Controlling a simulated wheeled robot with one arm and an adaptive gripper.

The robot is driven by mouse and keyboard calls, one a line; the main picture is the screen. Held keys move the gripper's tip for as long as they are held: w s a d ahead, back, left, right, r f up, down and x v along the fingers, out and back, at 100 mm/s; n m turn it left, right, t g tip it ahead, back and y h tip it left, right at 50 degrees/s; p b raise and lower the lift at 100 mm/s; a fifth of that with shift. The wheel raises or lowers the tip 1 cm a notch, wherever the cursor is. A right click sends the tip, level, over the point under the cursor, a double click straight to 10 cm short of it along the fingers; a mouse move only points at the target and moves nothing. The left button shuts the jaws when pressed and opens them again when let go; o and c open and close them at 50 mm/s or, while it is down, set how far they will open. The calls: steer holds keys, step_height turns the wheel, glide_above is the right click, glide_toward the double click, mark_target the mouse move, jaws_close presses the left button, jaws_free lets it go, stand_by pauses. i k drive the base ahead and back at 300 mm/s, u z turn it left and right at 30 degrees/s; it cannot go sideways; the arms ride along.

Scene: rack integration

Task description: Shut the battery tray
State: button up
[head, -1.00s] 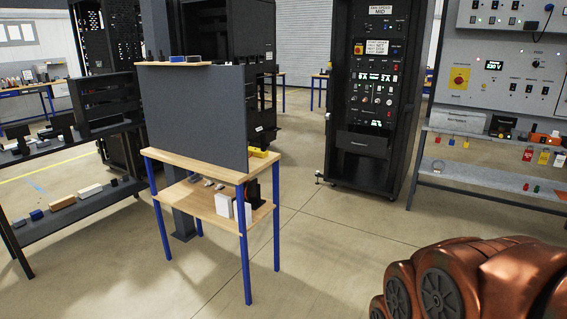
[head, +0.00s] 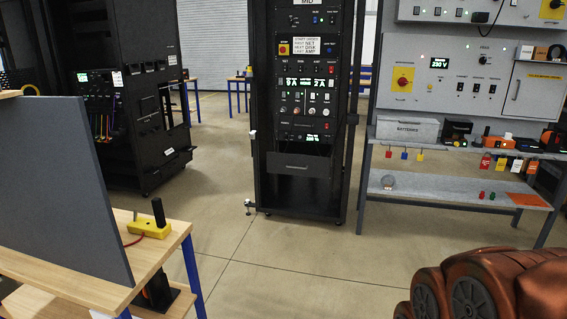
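A dark rack (head: 303,110) stands upright in the middle of the head view. Low in it, a black drawer-like tray (head: 298,168) with a handle on its front appears to stick out past the panels above. I take it for the battery tray, but no label on it is readable. Its inside is hidden. A copper-coloured part of my arm fills the bottom right corner. My gripper is not in view.
A wooden table (head: 178,234) with a grey panel (head: 62,190) and a yellow device (head: 149,229) stands at the near left. Floor (head: 285,250) before the rack is clear.

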mark_target(308, 165)
steer(key=z, duration=0.05)
steer(key=i, duration=1.75)
steer(key=u, duration=0.55)
steer(key=i, duration=1.95)
steer(key=u, duration=0.55)
steer(key=i, duration=0.5)
steer(key=u, duration=0.15)
